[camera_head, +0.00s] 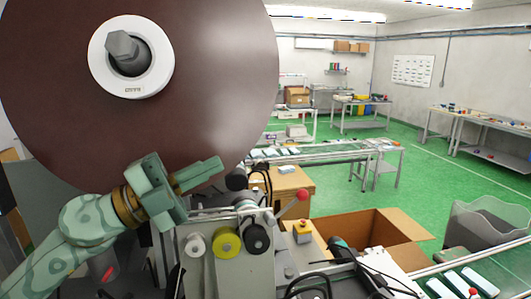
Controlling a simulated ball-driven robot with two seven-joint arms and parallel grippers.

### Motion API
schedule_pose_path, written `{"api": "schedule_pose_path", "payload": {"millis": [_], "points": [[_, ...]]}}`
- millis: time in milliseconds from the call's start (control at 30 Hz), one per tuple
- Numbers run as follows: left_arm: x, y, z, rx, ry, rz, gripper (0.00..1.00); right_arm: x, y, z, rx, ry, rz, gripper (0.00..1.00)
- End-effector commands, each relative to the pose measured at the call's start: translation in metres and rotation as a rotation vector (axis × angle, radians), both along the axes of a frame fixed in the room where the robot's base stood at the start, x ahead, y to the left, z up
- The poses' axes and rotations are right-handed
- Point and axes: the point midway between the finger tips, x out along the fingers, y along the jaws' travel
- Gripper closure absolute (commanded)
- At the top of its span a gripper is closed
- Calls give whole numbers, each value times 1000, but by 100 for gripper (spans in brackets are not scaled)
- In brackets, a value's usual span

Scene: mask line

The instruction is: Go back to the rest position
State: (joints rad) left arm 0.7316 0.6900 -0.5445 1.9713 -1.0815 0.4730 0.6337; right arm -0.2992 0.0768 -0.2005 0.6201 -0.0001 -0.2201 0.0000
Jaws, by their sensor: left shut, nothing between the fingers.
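My left gripper (203,174) is in the head view at the lower left, on a green arm that comes in from the left edge. Its fingers are shut with nothing between them and point to the right. It is in front of the lower part of a large dark brown disc (220,75). I cannot tell whether it touches the disc. My right gripper does not show.
A grey machine with rollers (228,243) and a red-knobbed lever (301,196) stands just below and right of the gripper. An open cardboard box (385,228) and a grey bin (487,228) are further right. Green floor (440,185) lies clear beyond.

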Motion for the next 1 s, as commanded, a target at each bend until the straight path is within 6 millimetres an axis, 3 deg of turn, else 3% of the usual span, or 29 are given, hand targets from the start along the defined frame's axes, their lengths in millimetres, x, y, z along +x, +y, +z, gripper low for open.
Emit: {"api": "schedule_pose_path", "payload": {"millis": [67,167,267,333,400,500,700,833,1000], "points": [[1,5,-13,-168,35,102,100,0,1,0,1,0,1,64],[10,36,-47,-382,150,358,100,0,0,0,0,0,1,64],[9,84,-115,-492,359,705,100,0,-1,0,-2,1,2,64],[-4,115,-170,-488,522,924,100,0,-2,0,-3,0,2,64],[-26,139,-221,-436,678,1107,100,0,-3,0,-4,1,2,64],[-67,164,-280,-323,875,1299,100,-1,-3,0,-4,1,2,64],[-155,191,-357,-54,1190,1524,100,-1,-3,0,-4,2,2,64],[-213,200,-388,138,1365,1603,100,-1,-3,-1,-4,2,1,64],[-198,185,-492,145,1446,1538,100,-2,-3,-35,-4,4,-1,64]]}}
